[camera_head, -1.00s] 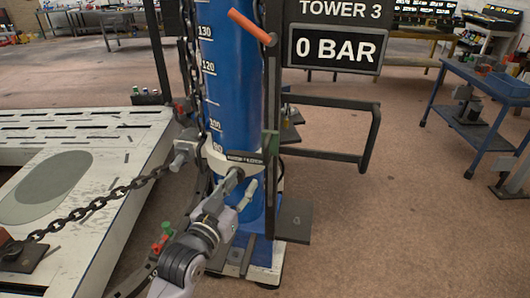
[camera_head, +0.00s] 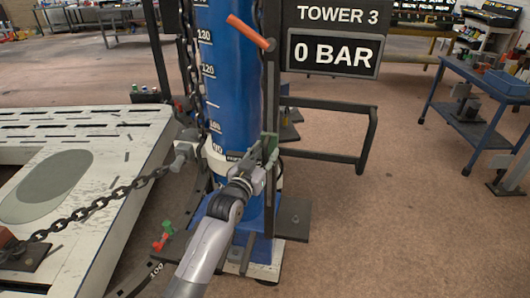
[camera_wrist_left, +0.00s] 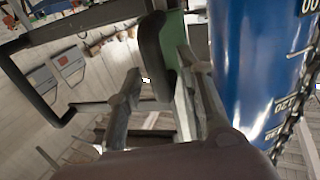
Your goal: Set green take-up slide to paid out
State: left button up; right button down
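The green take-up slide (camera_head: 269,146) sits on the dark upright rail at the right side of the blue tower. In the left wrist view the green slide (camera_wrist_left: 173,45) shows beside a dark rounded part, ahead of my fingertips. My left gripper (camera_head: 262,158) is at the slide's height, right in front of it. In the left wrist view the fingers of my left gripper (camera_wrist_left: 160,72) are apart, with the green part beyond or between their tips; contact cannot be told. My arm and gripper hide part of the slide's lower area. My right gripper is not in view.
The blue tower (camera_head: 228,80) stands behind the gripper, with a sign (camera_head: 335,50) reading 0 BAR. An orange lever (camera_head: 248,30) sticks out above. A dark frame (camera_head: 370,140) projects right. A chain (camera_head: 95,208) runs to the white bench (camera_head: 120,165) at left.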

pick_arm(q)
jog(key=shift+w, duration=0.1)
grip_shut()
dwell(0.5)
jog(key=shift+d, duration=0.1)
dwell(0.3)
